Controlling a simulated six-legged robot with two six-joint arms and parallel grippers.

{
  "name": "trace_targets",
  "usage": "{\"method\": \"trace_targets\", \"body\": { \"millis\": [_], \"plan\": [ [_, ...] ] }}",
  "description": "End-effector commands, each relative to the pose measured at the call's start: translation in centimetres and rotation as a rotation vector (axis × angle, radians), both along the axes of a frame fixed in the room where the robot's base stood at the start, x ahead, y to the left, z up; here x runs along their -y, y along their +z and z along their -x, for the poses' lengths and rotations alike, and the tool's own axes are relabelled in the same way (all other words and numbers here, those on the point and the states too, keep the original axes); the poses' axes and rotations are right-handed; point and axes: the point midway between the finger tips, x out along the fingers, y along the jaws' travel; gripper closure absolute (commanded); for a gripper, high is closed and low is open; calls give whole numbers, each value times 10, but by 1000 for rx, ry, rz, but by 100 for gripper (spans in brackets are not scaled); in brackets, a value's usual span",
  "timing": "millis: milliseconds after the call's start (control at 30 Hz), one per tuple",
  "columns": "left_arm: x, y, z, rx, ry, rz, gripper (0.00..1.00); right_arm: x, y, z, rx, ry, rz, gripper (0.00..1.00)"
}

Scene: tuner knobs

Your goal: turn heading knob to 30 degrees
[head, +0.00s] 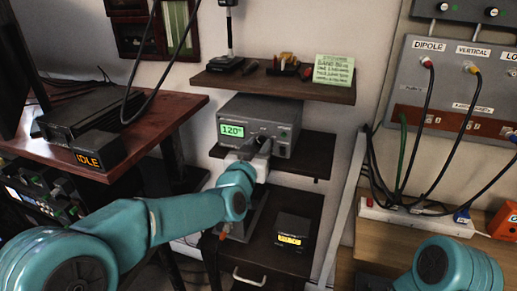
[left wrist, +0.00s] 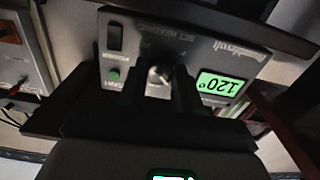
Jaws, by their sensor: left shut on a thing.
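The grey rotator control box (head: 285,112) sits on the middle wall shelf. Its green display (head: 232,129) reads 120°. My left gripper (head: 262,147) is at the front of the box and covers its knob in the head view. In the left wrist view the box (left wrist: 205,55) appears upside down, and its display (left wrist: 222,84) also reads 120°. There the heading knob (left wrist: 159,75) sits between the two dark fingers of my left gripper (left wrist: 160,92), which is shut on it. My right gripper is out of view.
A green button (left wrist: 114,74) and a black rocker switch (left wrist: 115,37) sit beside the knob. The upper shelf (head: 275,84) hangs above the box. A small meter (head: 291,232) stands on the cabinet below. Cables hang from the antenna panel (head: 455,95) at right.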

Motion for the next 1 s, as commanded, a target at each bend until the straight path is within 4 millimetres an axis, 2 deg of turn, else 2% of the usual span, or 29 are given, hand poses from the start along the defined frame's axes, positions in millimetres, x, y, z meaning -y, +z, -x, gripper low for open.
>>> {"method": "trace_targets", "body": {
  "millis": [267, 600, 1000],
  "plan": [
    [1, -5, 0, -49, -1, 159, 98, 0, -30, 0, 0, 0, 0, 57],
    [1, -4, 0, -148, -2, 463, 98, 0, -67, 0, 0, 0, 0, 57],
    [2, -2, 0, -262, -1, 808, 98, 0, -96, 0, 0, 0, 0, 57]
  ]
}}
